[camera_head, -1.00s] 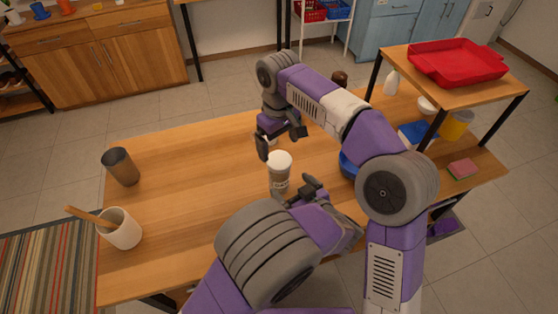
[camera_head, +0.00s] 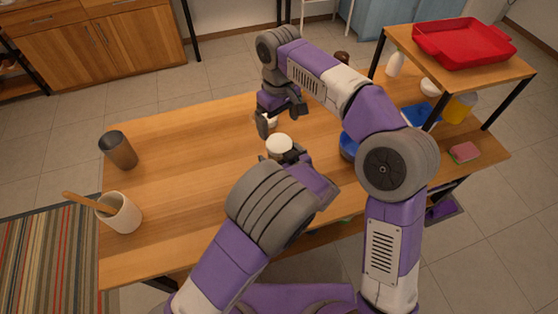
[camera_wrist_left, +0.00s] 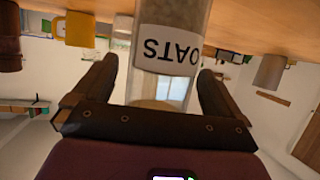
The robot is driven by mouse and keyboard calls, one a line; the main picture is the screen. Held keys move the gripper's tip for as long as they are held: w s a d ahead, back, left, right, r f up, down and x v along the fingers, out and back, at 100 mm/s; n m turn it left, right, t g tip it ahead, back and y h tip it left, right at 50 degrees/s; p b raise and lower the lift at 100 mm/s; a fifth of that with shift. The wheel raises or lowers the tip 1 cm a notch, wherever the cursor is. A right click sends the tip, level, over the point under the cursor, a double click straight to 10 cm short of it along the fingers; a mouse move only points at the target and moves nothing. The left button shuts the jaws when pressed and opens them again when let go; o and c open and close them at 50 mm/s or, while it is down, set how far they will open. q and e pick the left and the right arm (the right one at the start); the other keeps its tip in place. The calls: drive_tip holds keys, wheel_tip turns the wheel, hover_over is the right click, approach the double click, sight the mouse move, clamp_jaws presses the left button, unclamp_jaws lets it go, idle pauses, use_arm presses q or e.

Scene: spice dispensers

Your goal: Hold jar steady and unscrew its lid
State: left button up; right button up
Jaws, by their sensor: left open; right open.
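The jar has a white lid (camera_head: 279,144) and stands upright on the table, its lower body hidden by my left arm in the head view. In the left wrist view the clear jar (camera_wrist_left: 168,90) shows a white label reading OATS, upside down. My left gripper (camera_wrist_left: 157,82) is open, with one finger on each side of the jar and visible gaps. My right gripper (camera_head: 281,116) is open just behind the jar, apart from its lid. A small white object (camera_head: 270,120) shows partly behind the right fingers.
A dark cup (camera_head: 118,150) and a white crock (camera_head: 121,214) with a wooden utensil stand on the left of the wooden table (camera_head: 190,170). A blue bowl (camera_head: 347,146) is partly hidden by my right arm. A raised shelf with a red tray (camera_head: 462,45) stands at right.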

sight(279, 142)
use_arm(q)
drive_tip(key=c, duration=1.8)
clamp_jaws()
use_arm(e)
drive_tip(key=m, duration=0.7)
drive_tip(key=shift+a+f, duration=0.1)
drive_tip(key=shift+f, duration=0.15)
drive_tip(key=m, duration=0.4)
drive_tip(key=shift+s+f, duration=0.1)
drive_tip(key=m, duration=1.9)
drive_tip(key=shift+m, duration=0.4)
drive_tip(key=m, duration=0.5)
drive_tip(key=shift+r, duration=0.25)
drive_tip(key=shift+f, duration=3.9)
